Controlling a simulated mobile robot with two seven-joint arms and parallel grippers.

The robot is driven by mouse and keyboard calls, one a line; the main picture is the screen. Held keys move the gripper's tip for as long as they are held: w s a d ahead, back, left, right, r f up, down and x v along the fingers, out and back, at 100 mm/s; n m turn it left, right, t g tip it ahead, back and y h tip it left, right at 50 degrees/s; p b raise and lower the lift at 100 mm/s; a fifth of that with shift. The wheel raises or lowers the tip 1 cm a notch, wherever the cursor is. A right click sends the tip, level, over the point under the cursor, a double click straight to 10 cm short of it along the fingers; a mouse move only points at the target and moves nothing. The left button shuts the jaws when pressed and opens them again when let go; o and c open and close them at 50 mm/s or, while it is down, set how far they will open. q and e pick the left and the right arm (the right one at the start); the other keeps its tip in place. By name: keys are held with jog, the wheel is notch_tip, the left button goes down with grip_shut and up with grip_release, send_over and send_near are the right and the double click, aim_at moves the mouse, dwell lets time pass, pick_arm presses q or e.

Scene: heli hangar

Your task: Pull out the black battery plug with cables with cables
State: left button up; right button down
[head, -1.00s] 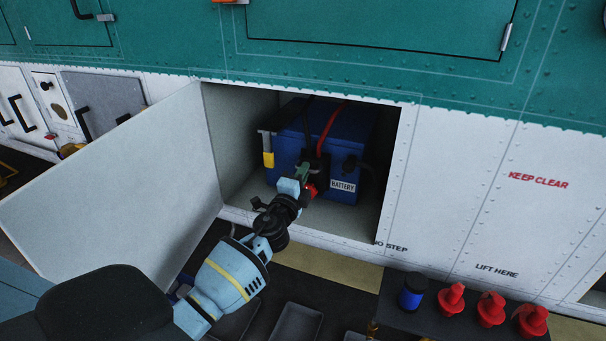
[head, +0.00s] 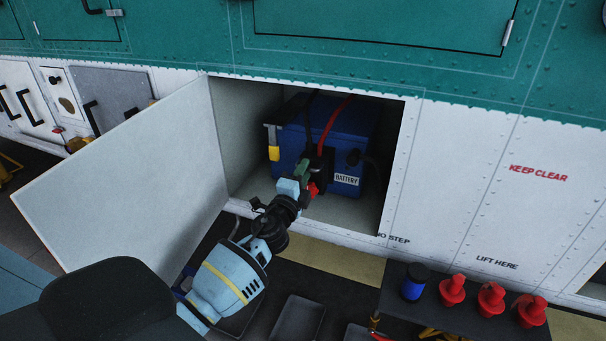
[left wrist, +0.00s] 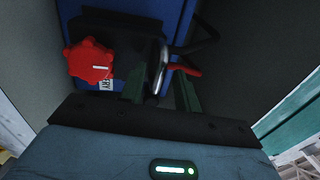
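The blue battery (head: 342,150) with a "BATTERY" label sits inside the open compartment. The black battery plug (left wrist: 118,42) is at the battery's front, with a red knob (left wrist: 88,60) and a grey-black handle (left wrist: 158,62); black and red cables run from it. In the head view the red knob (head: 312,188) shows beside my fingers, and the plug is mostly hidden. My left gripper (head: 303,170) is at the plug. In the left wrist view its green fingers (left wrist: 160,94) are apart, on either side of the handle, with gaps visible. My right gripper is out of view.
The compartment door (head: 130,180) is open to the left. A yellow-tipped latch (head: 273,150) is at the battery's left side. The compartment walls surround my gripper. A dark table (head: 455,318) with red caps (head: 491,298) and a blue can (head: 414,282) stands lower right.

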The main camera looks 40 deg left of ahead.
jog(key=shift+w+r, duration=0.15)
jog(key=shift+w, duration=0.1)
pick_arm(q)
jog(key=v, duration=0.7)
jog(key=shift+s, duration=0.4)
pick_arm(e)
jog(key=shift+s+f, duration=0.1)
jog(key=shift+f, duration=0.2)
pick_arm(q)
jog(key=shift+d+f, duration=0.1)
jog(key=shift+d, duration=0.05)
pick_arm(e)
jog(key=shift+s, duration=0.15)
